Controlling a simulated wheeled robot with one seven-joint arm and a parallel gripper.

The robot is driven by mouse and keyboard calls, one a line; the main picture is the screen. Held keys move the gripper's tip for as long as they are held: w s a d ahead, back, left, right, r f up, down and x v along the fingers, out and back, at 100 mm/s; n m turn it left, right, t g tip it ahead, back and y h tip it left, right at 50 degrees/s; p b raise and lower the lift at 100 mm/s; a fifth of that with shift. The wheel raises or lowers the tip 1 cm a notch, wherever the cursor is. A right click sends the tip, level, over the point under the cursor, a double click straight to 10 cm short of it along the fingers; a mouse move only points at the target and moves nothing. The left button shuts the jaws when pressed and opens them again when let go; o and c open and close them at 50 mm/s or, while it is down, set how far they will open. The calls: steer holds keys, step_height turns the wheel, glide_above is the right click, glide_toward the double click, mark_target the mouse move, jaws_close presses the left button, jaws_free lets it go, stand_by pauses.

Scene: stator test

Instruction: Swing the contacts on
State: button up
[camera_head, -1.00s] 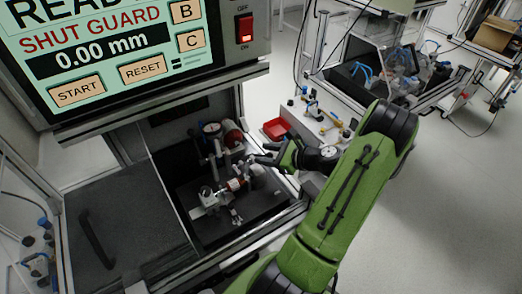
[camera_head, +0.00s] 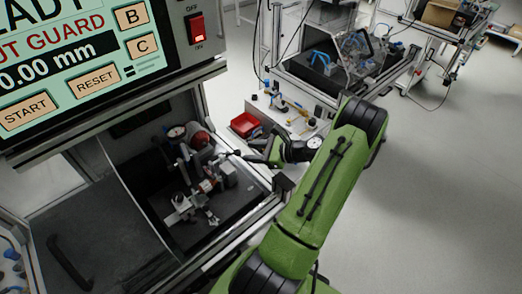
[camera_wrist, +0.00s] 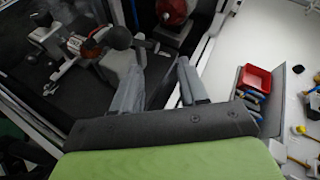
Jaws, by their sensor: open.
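The test fixture stands on a dark plate (camera_head: 235,205) inside the open machine bay. It carries metal clamps and a small copper-red part (camera_head: 207,185), possibly the stator. In the wrist view a lever with a dark round knob (camera_wrist: 120,38) lies beyond the left fingertip. I cannot tell for certain which parts are the contacts. My gripper (camera_head: 240,155) is at the right edge of the bay, reaching in from the right above the fixture's right side. In the wrist view my gripper (camera_wrist: 160,75) has its two fingers apart, with nothing held between them.
The machine's panel (camera_head: 70,70) with screen and red switch (camera_head: 196,28) overhangs the bay. A dark guard with a handle (camera_head: 75,262) lies at the left front. A red tray (camera_head: 245,124) sits on a white side bench. The floor on the right is clear.

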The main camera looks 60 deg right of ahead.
steer(key=d, duration=0.1)
steer(key=s+d+f, duration=0.1)
steer(key=d+f, duration=0.1)
steer(key=shift+s+d, duration=0.3)
steer(key=shift+s, duration=0.05)
steer(key=shift+r, duration=0.1)
steer(key=v, duration=1.5)
steer(key=shift+s+p, duration=0.35)
steer(key=shift+p, duration=0.1)
steer(key=shift+r, duration=0.1)
